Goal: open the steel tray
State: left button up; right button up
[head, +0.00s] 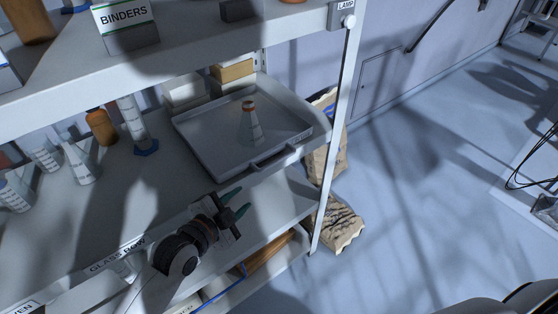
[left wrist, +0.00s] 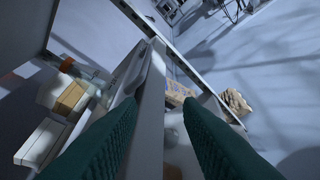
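The steel tray (head: 205,140) lies flat on the middle shelf in the head view. It is shallow, with a raised rim and a bar handle (head: 272,158) on its front side. In the left wrist view the open fingers (left wrist: 160,102) flank a pale edge running away from the camera. My right gripper is not in view.
Bottles and a cylinder (head: 134,122) stand left of the tray, and boxes (head: 232,72) behind it. An upper shelf (head: 200,55) overhangs at the left. A shelf post (head: 338,120) rises right of the tray. Sacks (head: 340,225) stand beyond it.

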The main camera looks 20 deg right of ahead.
aim_at(275, 164)
pick_arm(q)
jog(key=w+d+m, duration=0.1)
jog(key=w+d, duration=0.2)
jog(key=d, duration=0.1)
jog(key=w+d, duration=0.3)
jog(key=w+d+m+h, duration=0.1)
jog(key=w+d, duration=0.2)
jog(key=d, duration=0.1)
jog(key=shift+d+f+m, duration=0.15)
jog(key=shift+d+m, duration=0.15)
grip_shut()
